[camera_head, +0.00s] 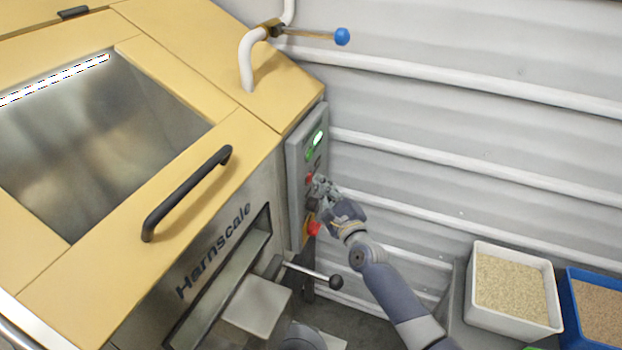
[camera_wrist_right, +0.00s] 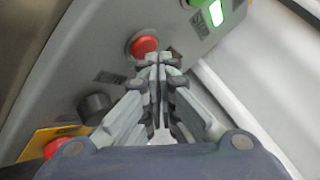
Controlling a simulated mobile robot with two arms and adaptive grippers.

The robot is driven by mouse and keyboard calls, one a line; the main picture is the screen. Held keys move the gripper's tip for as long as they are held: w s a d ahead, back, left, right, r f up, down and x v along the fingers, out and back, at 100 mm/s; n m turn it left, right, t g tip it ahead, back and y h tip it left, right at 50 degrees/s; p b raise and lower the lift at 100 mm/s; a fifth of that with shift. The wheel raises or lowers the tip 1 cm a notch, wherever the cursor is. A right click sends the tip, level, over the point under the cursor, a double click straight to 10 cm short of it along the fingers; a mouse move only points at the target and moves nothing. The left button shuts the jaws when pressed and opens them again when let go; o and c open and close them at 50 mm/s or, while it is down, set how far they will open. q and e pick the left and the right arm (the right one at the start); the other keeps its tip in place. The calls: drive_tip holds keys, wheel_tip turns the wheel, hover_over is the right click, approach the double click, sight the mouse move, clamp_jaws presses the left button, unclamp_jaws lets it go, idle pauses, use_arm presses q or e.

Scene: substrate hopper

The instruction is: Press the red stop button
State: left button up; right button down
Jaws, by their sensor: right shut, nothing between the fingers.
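The red stop button (camera_wrist_right: 145,46) is a round red cap on the grey control panel (camera_head: 294,160). It also shows in the head view (camera_head: 309,180), partly beside my fingers. My right gripper (camera_head: 320,184) is shut and empty, its fingers pointing at the panel. In the right wrist view its closed fingertips (camera_wrist_right: 158,60) appear just below and right of the red cap; I cannot tell whether they touch it. A second, larger red button on a yellow plate (camera_head: 314,229) sits lower on the panel. My left gripper is not in view.
A lit green button (camera_head: 318,138) is above the red one, and a black knob (camera_wrist_right: 95,107) is below it. A lever with a black ball (camera_head: 335,282) sticks out below the panel. Bins of granules (camera_head: 512,325) stand at right, by the ribbed wall.

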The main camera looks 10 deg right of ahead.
drive_tip(key=shift+w+a, duration=0.2)
drive_tip(key=shift+a, duration=0.15)
idle(0.6)
drive_tip(key=shift+d, duration=0.1)
drive_tip(key=shift+s+d, duration=0.45)
drive_tip(key=shift+d, duration=0.1)
drive_tip(key=shift+d, duration=0.1)
drive_tip(key=shift+s+d+b, duration=0.2)
drive_tip(key=shift+s+d, duration=0.55)
drive_tip(key=shift+d, duration=0.25)
drive_tip(key=shift+s+d+b, duration=0.2)
drive_tip(key=shift+s+d, duration=0.5)
drive_tip(key=shift+d, duration=0.3)
